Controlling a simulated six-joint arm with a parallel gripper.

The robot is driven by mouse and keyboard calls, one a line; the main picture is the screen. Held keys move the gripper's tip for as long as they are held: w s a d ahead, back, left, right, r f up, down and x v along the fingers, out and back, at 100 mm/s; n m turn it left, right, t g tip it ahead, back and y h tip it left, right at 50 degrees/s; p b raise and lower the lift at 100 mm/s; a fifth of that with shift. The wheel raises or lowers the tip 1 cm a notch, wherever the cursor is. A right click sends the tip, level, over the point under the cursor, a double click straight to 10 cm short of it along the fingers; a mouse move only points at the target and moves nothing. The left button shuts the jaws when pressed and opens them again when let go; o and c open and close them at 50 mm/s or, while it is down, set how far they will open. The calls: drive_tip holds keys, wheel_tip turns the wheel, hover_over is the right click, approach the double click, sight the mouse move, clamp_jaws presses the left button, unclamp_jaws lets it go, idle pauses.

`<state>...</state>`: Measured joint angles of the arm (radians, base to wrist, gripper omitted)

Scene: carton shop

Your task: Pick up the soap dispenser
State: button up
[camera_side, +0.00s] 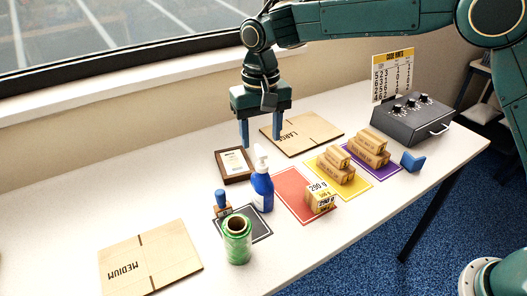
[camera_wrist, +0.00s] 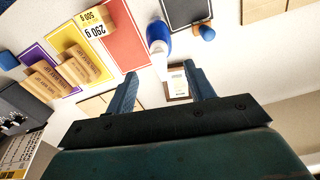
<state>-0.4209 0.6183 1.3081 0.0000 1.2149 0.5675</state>
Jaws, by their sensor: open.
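The soap dispenser (camera_side: 262,190) is a blue bottle with a white pump top, upright on the white table beside the red mat. In the wrist view the dispenser (camera_wrist: 158,38) shows from above, beyond the fingertips and roughly between them in line. My gripper (camera_side: 263,142) is open and empty, with two blue fingers pointing down. It is above the table, over the area behind the dispenser near the framed card. In the wrist view my gripper (camera_wrist: 160,78) shows its fingers spread apart, with nothing between them touching.
A framed card (camera_side: 234,166) lies behind the dispenser. A green roll (camera_side: 237,240) and a blue-handled stamp (camera_side: 222,202) stand in front and left, by a dark mat (camera_side: 252,230). A red mat (camera_side: 291,192) with a yellow-labelled box (camera_side: 320,198) lies right. Free table lies left.

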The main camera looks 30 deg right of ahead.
sight(262, 153)
drive_tip(key=shift+f, duration=1.55)
drive_tip(key=shift+f, duration=0.15)
drive_tip(key=shift+s+f, duration=0.15)
drive_tip(key=shift+f, duration=2.3)
drive_tip(key=shift+c, duration=0.3)
clamp_jaws()
